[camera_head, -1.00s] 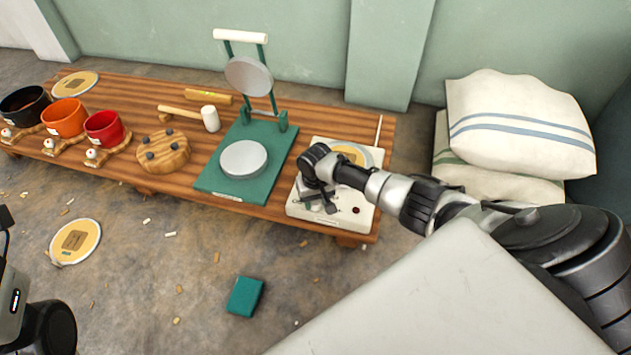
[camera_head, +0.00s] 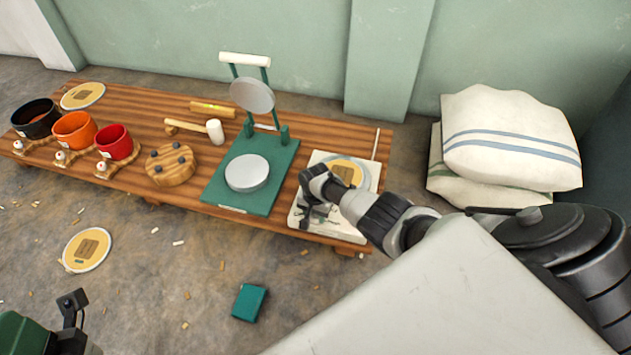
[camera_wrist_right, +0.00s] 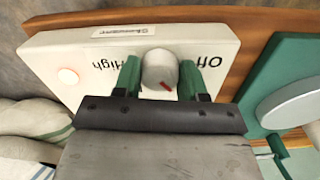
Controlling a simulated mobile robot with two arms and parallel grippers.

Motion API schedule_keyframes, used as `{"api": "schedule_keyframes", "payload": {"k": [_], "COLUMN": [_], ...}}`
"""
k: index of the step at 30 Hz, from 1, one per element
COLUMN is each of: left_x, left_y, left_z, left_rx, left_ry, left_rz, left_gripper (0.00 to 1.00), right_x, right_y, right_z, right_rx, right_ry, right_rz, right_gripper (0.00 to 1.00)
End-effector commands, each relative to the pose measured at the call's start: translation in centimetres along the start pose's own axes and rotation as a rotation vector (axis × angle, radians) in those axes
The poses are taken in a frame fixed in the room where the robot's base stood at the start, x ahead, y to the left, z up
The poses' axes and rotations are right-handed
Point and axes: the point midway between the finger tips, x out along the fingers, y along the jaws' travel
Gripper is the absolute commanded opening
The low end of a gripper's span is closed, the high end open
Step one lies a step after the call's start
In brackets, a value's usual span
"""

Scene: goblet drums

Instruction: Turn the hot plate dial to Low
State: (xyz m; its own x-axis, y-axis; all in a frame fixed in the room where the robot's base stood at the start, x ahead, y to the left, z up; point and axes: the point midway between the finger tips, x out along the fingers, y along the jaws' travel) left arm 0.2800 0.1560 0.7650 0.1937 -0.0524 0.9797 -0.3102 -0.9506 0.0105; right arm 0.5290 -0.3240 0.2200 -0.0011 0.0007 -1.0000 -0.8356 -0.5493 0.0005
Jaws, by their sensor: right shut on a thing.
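The cream hot plate (camera_head: 345,234) stands at the right end of the low wooden table. My right gripper (camera_head: 308,214) is over its front left part in the head view. The right wrist view shows the white dial (camera_wrist_right: 158,66) between the two green fingers of my right gripper (camera_wrist_right: 160,80), shut on it. The dial's red mark points down and slightly right in that picture. The words High (camera_wrist_right: 124,63) and Off (camera_wrist_right: 202,60) show upside down on either side. No Low label is visible; the gripper covers part of the panel. My left gripper's fingers do not show.
A round yellow disc (camera_head: 348,171) lies on the hot plate. A green press (camera_head: 235,200) stands close to its left. A red light (camera_wrist_right: 68,76) glows on the panel. Pillows (camera_head: 512,140) lie to the right. A teal block (camera_head: 249,302) lies on the floor.

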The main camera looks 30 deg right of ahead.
Motion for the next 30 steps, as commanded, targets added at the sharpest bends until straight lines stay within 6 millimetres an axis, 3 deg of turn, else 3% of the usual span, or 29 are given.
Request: {"api": "schedule_keyframes", "payload": {"k": [9, 25, 26, 30], "left_x": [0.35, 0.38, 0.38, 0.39], "left_y": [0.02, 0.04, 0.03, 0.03], "left_z": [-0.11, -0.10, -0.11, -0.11], "left_rx": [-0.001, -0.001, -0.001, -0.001], "left_ry": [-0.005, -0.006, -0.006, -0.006], "left_rz": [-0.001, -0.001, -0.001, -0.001], "left_gripper": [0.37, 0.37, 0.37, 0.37], "right_x": [-0.04, -0.02, -0.02, -0.02], "right_y": [0.00, 0.04, 0.04, 0.02], "right_z": [-0.03, -0.14, -0.15, -0.12], "right_rx": [0.116, 0.137, 0.137, 0.137], "right_ry": [0.000, 0.003, 0.003, 0.003], "right_rz": [0.000, 0.000, 0.000, 0.000], "right_gripper": [0.18, 0.18, 0.44, 0.66]}}
